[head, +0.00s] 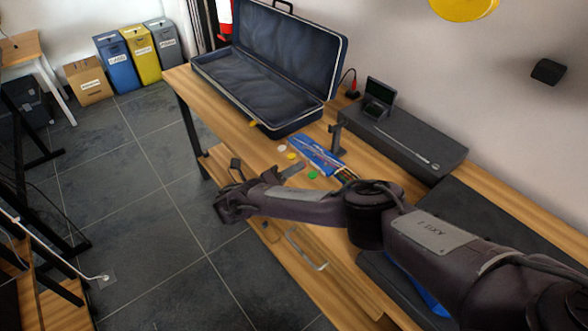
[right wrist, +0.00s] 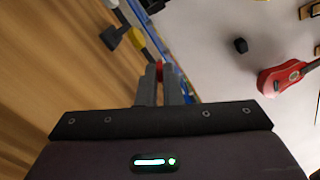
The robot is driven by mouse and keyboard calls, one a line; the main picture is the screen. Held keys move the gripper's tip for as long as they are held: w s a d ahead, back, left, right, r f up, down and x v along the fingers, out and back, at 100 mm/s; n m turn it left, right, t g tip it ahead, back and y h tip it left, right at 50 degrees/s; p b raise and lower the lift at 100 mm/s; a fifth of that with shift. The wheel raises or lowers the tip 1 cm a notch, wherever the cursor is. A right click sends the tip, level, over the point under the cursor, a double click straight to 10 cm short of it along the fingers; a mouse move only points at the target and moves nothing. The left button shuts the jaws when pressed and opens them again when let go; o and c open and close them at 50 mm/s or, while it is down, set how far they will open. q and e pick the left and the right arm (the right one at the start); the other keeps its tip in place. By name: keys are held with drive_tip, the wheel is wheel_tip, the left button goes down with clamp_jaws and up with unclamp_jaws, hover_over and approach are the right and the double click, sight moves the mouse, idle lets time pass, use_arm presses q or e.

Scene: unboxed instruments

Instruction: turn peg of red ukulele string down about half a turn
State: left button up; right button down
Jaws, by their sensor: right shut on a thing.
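A long blue instrument part (head: 316,154) lies on the wooden bench, with a white disc (head: 282,149), a yellow disc (head: 291,156) and a green disc (head: 312,175) along its near side. My right gripper (head: 297,169) reaches that side from the left. In the right wrist view its fingers (right wrist: 160,82) are shut on a small red peg (right wrist: 159,69), which shows between the fingertips. The blue edge (right wrist: 178,56) runs just beyond it, and the yellow disc (right wrist: 137,39) is nearby. How far the peg is turned cannot be told. My left gripper is not in view.
An open dark case (head: 262,82) stands at the bench's far end. A dark upright stand (head: 337,138) is close behind the blue part. A long grey box (head: 415,142) lies along the wall. A red ukulele (right wrist: 291,77) shows in the right wrist view.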

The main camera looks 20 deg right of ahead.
drive_tip(key=shift+m, duration=3.1)
drive_tip(key=c, duration=1.6)
unclamp_jaws()
drive_tip(key=shift+p+v, duration=1.1)
drive_tip(key=shift+v, duration=2.8)
